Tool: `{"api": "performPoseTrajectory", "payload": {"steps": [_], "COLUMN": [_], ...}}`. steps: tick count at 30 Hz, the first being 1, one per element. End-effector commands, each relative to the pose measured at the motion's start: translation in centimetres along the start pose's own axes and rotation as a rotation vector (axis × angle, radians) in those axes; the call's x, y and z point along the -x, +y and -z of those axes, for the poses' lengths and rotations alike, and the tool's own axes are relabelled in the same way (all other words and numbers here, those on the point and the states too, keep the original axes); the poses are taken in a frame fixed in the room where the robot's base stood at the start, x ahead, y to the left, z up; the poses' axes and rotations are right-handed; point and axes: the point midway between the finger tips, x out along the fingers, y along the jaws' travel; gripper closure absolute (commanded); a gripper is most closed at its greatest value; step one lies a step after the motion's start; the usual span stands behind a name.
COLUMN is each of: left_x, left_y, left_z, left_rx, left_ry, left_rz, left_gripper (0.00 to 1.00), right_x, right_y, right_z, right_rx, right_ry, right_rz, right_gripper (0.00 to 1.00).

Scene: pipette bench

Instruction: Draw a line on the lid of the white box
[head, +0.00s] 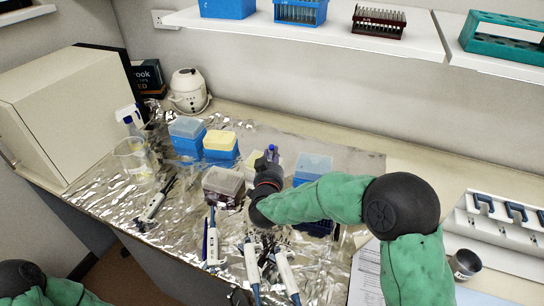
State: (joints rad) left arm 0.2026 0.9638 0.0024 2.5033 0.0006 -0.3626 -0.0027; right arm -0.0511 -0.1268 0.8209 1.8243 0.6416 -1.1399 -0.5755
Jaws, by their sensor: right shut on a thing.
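My right gripper (270,163) is over the foil-covered bench, shut on a blue-purple pen (271,153) that stands up out of its fingers. The fingertips are small and partly hidden by the wrist. A box with a pale greyish-white lid (223,181) and dark base stands just left of the gripper. It is the whitest-lidded box I make out, and I see no line on it at this size. Whether the pen touches anything is hidden. My left arm shows only at the bottom left corner; its gripper is out of the picture.
Tip boxes with a blue lid (187,127), a yellow lid (220,140) and a light-blue lid (314,163) stand around. Several pipettes (213,245) lie in front. A beaker (134,158) stands left, a metal cup (465,264) right. A shelf (330,33) runs above.

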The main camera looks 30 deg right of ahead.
Motion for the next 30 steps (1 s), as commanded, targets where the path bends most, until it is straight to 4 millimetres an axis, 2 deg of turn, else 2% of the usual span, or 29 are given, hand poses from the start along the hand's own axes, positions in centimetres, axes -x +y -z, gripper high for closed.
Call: {"api": "performPoseTrajectory", "payload": {"steps": [15, 30], "left_x": [0.2, 2.8], "left_y": [0.1, 1.0], "left_z": [0.0, -0.1], "left_rx": [0.0, 0.0], "left_ry": [0.0, 0.0], "left_rz": [0.0, 0.0], "left_gripper": [1.0, 1.0], "right_x": [0.0, 0.3], "right_y": [0.0, -0.3], "right_z": [0.3, 3.6], "right_rx": [-0.001, -0.001], "right_ry": [0.001, 0.002], "right_rz": [0.0, 0.0], "right_gripper": [0.95, 0.95]}}
